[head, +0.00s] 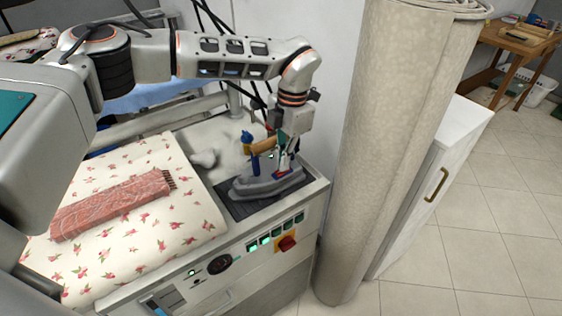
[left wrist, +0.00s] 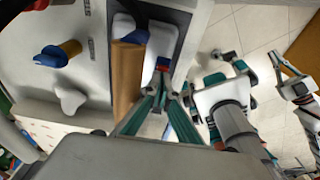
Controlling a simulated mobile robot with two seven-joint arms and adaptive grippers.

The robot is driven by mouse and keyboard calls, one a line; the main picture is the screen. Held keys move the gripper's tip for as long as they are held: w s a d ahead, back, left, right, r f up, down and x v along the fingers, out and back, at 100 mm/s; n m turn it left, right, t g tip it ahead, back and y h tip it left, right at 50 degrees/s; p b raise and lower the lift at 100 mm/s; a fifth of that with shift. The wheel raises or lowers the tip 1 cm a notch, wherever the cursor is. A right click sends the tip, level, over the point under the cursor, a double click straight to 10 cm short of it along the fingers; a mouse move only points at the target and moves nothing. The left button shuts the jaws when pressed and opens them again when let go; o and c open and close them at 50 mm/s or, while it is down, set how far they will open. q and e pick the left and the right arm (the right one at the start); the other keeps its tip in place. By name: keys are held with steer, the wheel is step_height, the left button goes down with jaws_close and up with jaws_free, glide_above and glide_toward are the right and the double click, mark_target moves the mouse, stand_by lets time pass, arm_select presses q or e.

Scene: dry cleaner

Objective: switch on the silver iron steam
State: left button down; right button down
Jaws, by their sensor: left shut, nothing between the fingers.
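The silver iron (head: 262,187) rests on a dark pad at the right end of the ironing unit. It has a tan handle and, at its rear, a small red and blue part (head: 282,174). In the left wrist view the iron's tan handle (left wrist: 127,75) and the red and blue part (left wrist: 162,65) show close by. My left gripper (head: 284,160) points down at the iron, shut and empty. In the left wrist view its teal fingertips (left wrist: 162,84) are right at the red and blue part; I cannot tell whether they touch it. My right gripper is not seen.
A floral padded board (head: 150,240) with a folded red cloth (head: 112,204) lies left of the iron. The unit's front has lit green switches and a red knob (head: 287,243). A tall beige roll (head: 395,150) stands close on the right, beside a white cabinet (head: 440,180).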

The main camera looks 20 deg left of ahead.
arm_select(q)
steer(key=shift+r, duration=0.1)
step_height(320, 180, up, 12)
steer(key=w, duration=0.1)
steer(key=shift+d, duration=0.45)
stand_by(0.3)
